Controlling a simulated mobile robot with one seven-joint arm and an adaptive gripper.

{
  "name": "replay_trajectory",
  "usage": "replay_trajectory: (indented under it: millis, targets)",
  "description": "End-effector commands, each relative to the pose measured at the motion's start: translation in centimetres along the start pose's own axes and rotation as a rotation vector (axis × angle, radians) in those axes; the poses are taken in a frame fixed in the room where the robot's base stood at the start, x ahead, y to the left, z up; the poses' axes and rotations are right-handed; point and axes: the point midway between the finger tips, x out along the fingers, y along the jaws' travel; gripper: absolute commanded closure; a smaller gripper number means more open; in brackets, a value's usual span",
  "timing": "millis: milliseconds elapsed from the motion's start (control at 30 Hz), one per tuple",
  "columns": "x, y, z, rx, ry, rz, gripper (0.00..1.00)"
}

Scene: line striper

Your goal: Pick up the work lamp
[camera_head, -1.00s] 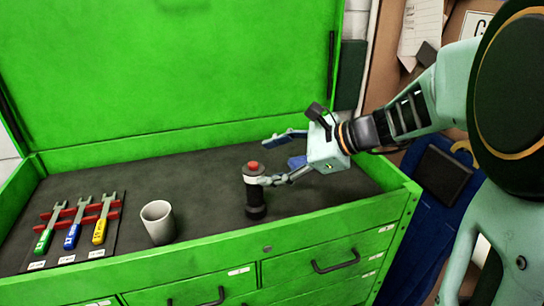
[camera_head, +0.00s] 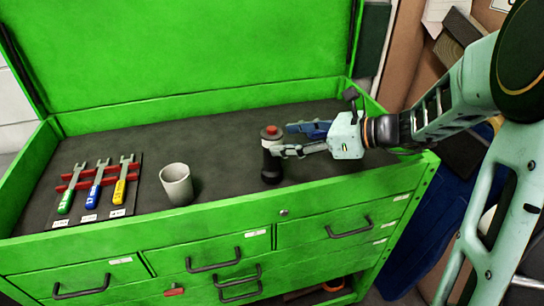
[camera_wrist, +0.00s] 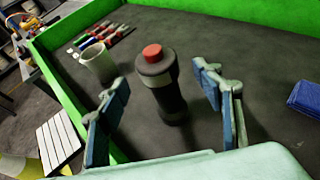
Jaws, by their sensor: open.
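The work lamp (camera_head: 271,164) is a dark cylinder with a pale band and a red button on top. It stands upright on the dark mat of the green tool chest, right of the grey cup. My gripper (camera_head: 285,141) comes in from the right at the lamp's upper part. In the wrist view the lamp (camera_wrist: 164,88) stands between the two spread blue-padded fingers of my gripper (camera_wrist: 164,112), with a gap showing on each side. The gripper is open and holds nothing. In the head view the fingers partly cover the lamp's side.
A grey cup (camera_head: 177,185) stands left of the lamp. Further left, several coloured wrenches (camera_head: 94,186) lie on a red rack. A blue folded thing (camera_wrist: 305,97) lies to the right in the wrist view.

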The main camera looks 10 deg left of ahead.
Motion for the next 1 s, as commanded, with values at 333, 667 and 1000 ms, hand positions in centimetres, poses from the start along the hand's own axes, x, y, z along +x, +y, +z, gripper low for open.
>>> replay_trajectory:
  millis: [333, 667, 1000]
  targets:
    - [4.6, 0.2, -0.5, -0.001, 0.0, 0.002, 0.4]
    - [5.0, 0.1, -0.5, -0.002, 0.001, -0.001, 0.43]
    - [5.0, 0.1, -0.5, -0.002, 0.001, -0.001, 0.8]
